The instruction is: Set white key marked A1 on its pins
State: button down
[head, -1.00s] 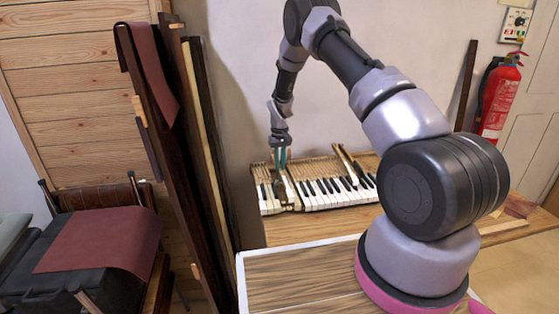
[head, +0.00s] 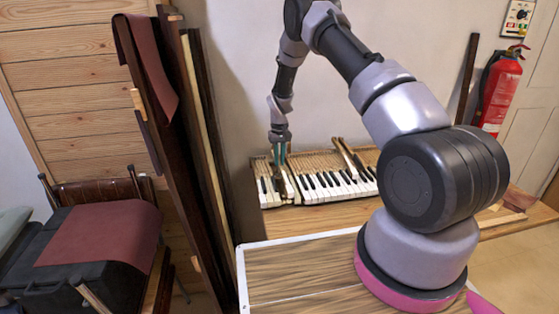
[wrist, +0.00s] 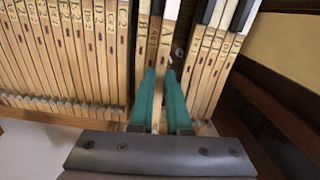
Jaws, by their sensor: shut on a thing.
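My gripper (wrist: 160,76) has two teal fingers, shut on a pale wooden key stick (wrist: 165,46) that runs between them. I take this to be the white key marked A1; its stamped mark is too small to read surely. In the head view my gripper (head: 280,153) points down over the left part of the keyboard (head: 325,197), with the key just below it. The key lies in line with its neighbours. A dark gap with a round metal piece (wrist: 179,52) shows to its right in the wrist view. Whether the key sits on its pins is hidden.
Stamped key sticks (wrist: 70,50) stand close on the left, and more (wrist: 213,60) on the right beyond the gap. A dark wooden rail (wrist: 275,105) borders the right. In the head view, long pale pieces (head: 348,158) lie slanted across the keyboard. Tall boards (head: 190,130) lean at the left.

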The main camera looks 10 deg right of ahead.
jog(key=shift+f, duration=0.65)
dwell(0.8)
jog(key=c, duration=1.2)
grip_release()
jog(key=shift+r, duration=0.15)
jog(key=shift+r, duration=0.95)
jog(key=o, duration=0.5)
jog(key=shift+o, duration=0.2)
jog(key=shift+r, duration=2.5)
